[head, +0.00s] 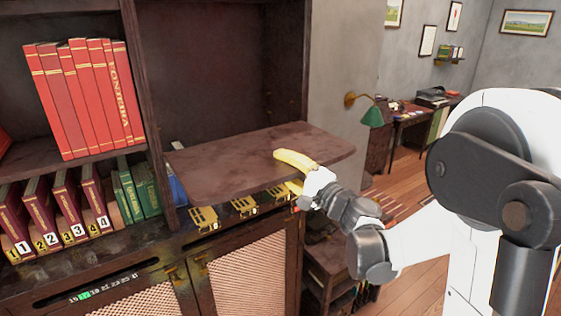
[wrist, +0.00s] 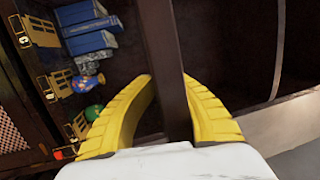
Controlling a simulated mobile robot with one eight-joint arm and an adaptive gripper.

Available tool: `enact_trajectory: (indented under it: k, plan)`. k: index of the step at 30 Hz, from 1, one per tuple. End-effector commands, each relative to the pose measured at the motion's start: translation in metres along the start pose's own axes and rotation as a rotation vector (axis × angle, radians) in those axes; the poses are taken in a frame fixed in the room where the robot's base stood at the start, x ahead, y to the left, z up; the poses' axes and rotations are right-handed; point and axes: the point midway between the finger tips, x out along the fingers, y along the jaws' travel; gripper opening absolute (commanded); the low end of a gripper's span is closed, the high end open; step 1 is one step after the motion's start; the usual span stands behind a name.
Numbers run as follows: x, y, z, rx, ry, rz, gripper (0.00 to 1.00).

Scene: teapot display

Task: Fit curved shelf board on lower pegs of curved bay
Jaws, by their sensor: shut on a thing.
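The curved shelf board (head: 235,165) is a dark brown plank with a rounded right end. It lies roughly level across the lower part of the curved bay (head: 215,65), its right end sticking out past the bay's upright. My gripper (head: 293,172) is shut on the board's front edge near the right end, one yellow finger above and one below. In the wrist view the board (wrist: 172,70) shows edge-on between the yellow fingers of my gripper (wrist: 167,115).
Under the board, yellow holders (head: 204,219) line the cabinet ledge, with blue boxes (wrist: 90,40) and a colourful vase (wrist: 85,83) behind. A green lamp (head: 371,116) is on the wall at right.

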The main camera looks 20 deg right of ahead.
Motion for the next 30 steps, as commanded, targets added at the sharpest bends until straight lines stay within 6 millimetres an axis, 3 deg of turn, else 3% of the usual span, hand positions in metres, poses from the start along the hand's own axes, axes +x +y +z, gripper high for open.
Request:
enact_trajectory:
  k: [30]
  plan:
    - [0.014, 0.002, -0.002, 0.002, -0.001, -0.001, 0.00]
